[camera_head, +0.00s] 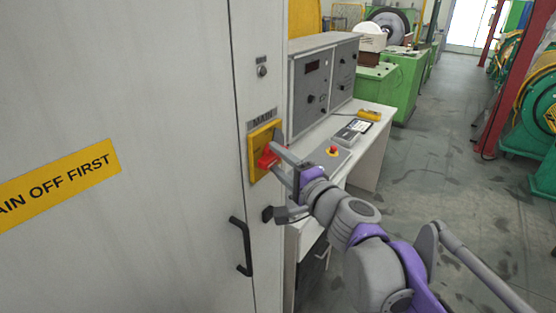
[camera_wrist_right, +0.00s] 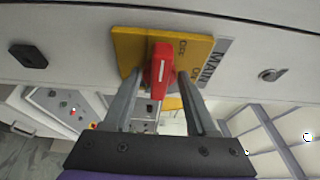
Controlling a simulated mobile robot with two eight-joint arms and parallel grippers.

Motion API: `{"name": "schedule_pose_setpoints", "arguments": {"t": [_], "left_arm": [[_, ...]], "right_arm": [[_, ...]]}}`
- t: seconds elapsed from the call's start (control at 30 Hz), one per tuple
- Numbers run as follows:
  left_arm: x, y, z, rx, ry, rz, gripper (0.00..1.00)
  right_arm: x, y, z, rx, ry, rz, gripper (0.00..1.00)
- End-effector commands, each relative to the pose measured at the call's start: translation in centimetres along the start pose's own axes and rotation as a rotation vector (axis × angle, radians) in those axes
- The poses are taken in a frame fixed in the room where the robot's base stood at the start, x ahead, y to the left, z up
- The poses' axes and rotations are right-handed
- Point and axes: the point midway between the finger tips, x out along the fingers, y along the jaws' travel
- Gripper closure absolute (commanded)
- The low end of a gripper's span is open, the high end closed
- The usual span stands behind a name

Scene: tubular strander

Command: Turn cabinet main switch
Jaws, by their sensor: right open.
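The main switch has a red handle (camera_head: 267,158) on a yellow plate (camera_head: 259,137), mounted on the grey cabinet (camera_head: 130,85) under a MAIN label (camera_head: 262,118). My right gripper (camera_head: 277,163) is at the switch with its fingers pointing at the plate. In the right wrist view, the red handle (camera_wrist_right: 160,66) stands between the two open fingers of my right gripper (camera_wrist_right: 161,80), with a gap visible on each side. The yellow plate (camera_wrist_right: 128,46) carries small dark lettering, partly covered by the fingers and handle. My left gripper is out of view.
A black door handle (camera_head: 240,246) and a small key lock (camera_head: 262,71) are on the cabinet. A desk (camera_head: 371,135) with a control console (camera_head: 322,82) and a red-topped emergency button (camera_head: 333,150) stands beside it.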

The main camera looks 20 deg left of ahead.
Motion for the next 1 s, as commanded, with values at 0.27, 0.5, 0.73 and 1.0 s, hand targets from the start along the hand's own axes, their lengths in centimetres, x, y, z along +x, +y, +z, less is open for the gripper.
{"name": "schedule_pose_setpoints", "arguments": {"t": [0.27, 0.5, 0.73, 1.0], "left_arm": [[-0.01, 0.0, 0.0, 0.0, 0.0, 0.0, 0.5], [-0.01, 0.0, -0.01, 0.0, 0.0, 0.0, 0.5], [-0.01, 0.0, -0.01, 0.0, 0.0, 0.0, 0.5], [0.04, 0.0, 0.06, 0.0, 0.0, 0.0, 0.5]], "right_arm": [[0.29, 0.03, 0.01, 0.0, 0.0, 0.0, 0.43], [0.27, 0.02, 0.0, 0.0, 0.0, 0.0, 0.79], [0.27, 0.01, -0.01, 0.0, 0.0, 0.0, 1.0], [0.27, -0.05, 0.0, 0.017, 0.0, 0.006, 1.0]]}}
